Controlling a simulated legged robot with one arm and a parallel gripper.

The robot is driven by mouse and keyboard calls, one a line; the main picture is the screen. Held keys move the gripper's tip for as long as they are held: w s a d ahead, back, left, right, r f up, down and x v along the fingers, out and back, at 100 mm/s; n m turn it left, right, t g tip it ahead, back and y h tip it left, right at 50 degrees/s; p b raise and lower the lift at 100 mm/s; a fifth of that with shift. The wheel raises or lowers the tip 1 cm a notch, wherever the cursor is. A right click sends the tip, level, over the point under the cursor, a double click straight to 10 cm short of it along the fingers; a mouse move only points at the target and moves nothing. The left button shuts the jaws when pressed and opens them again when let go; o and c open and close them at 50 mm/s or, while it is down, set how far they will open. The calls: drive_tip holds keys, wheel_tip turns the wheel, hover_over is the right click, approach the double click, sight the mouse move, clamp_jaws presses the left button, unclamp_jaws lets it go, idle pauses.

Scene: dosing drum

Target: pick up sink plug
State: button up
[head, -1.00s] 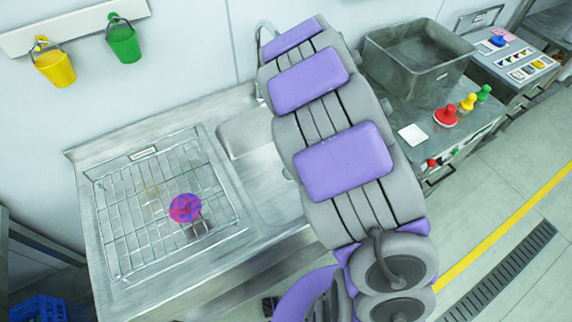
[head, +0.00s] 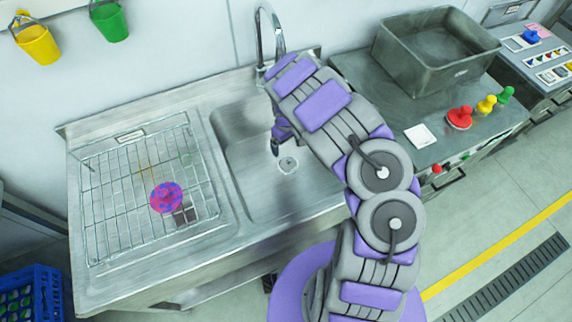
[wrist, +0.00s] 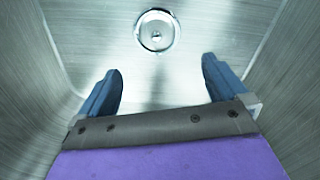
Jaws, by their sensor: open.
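The sink plug (head: 288,165) is a small round metal piece with a central knob, on the floor of the steel sink basin (head: 236,150). In the wrist view the plug (wrist: 156,32) lies beyond my fingertips, roughly centred between them. A metal ring surrounds it; I cannot tell how it sits in the drain. My gripper (wrist: 161,75) has two blue fingers spread apart with nothing between them. In the head view my gripper (head: 276,150) is inside the basin area, just left of and above the plug in the picture, partly hidden by my arm.
The faucet (head: 268,40) rises behind the basin. A grey tub (head: 440,75) and red, yellow and green knobbed pieces stand right. Basin walls flank my gripper.

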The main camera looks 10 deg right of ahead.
drive_tip(key=b, duration=0.1)
hover_over(289, 161)
drive_tip(key=f, duration=0.5)
drive_tip(key=shift+w+d, duration=0.1)
drive_tip(key=shift+d, duration=0.3)
drive_tip(key=shift+f+b, duration=0.3)
drive_tip(key=shift+f, duration=0.05)
drive_tip(key=shift+a+f, duration=0.4)
drive_tip(key=shift+a, duration=0.25)
wheel_tip(289, 161, down, 5)
drive_tip(key=shift+r+b, duration=0.1)
drive_tip(key=shift+b, duration=1.05)
drive_tip(key=shift+d+f, duration=0.35)
drive_tip(key=shift+d, duration=0.1)
drive_tip(key=shift+a, duration=0.35)
drive_tip(key=shift+c, duration=0.5)
drive_tip(key=shift+a, duration=0.25)
drive_tip(key=shift+c, duration=1.4)
drive_tip(key=shift+d, duration=0.45)
drive_tip(key=c, duration=0.6)
drive_tip(key=shift+c, duration=0.7)
drive_tip(key=shift+a, duration=0.1)
